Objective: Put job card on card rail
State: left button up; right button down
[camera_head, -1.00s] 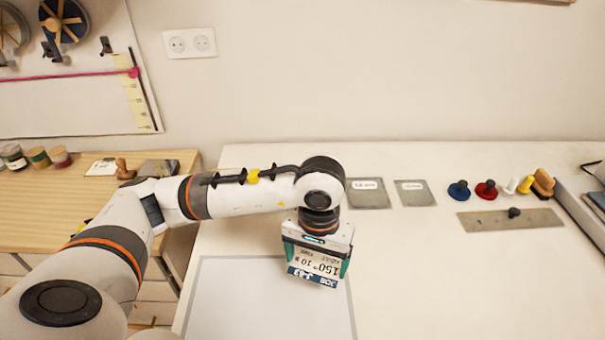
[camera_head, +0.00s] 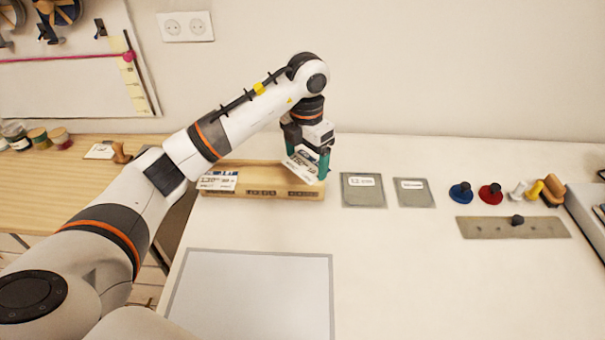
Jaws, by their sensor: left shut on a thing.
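The job card (camera_head: 301,167) is a white card with dark print and a blue band. My left gripper (camera_head: 308,160), with green fingers, is shut on it. The card is tilted, at the right end of the wooden card rail (camera_head: 262,178). I cannot tell whether it touches the rail. Another printed card (camera_head: 218,181) stands at the rail's left end. The rail's front carries several small dark labels. My right gripper is not in view.
Two grey labelled plates (camera_head: 363,191) (camera_head: 414,193) lie right of the rail. Blue (camera_head: 460,193) and red (camera_head: 490,194) knobs stand beyond them, behind a grey strip (camera_head: 513,228). A grey-bordered white mat (camera_head: 250,296) lies in front. The table's middle is clear.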

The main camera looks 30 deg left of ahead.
aim_at(303, 183)
pick_arm(q)
jog(key=n, duration=0.1)
jog(key=w+a+n, duration=0.1)
jog(key=n, duration=0.1)
jog(key=r+n, duration=0.1)
jog(key=n, duration=0.1)
jog(key=shift+w+a, duration=0.15)
jog(key=shift+w, duration=0.2)
jog(key=n, duration=0.2)
jog(key=w+n, duration=0.1)
jog(key=shift+a+r+n, duration=0.15)
jog(key=shift+a+n, duration=0.25)
notch_tip(303, 183, down, 10)
jog(key=p, duration=0.3)
jog(key=shift+r, duration=0.25)
jog(key=shift+f, duration=0.3)
jog(key=o, duration=0.8)
jog(key=shift+c, duration=0.2)
notch_tip(303, 183, up, 11)
jog(key=b, duration=0.2)
jog(key=shift+w+r+b, duration=0.1)
jog(key=shift+r+b, duration=0.1)
jog(key=shift+b, duration=0.15)
jog(key=shift+r, duration=0.45)
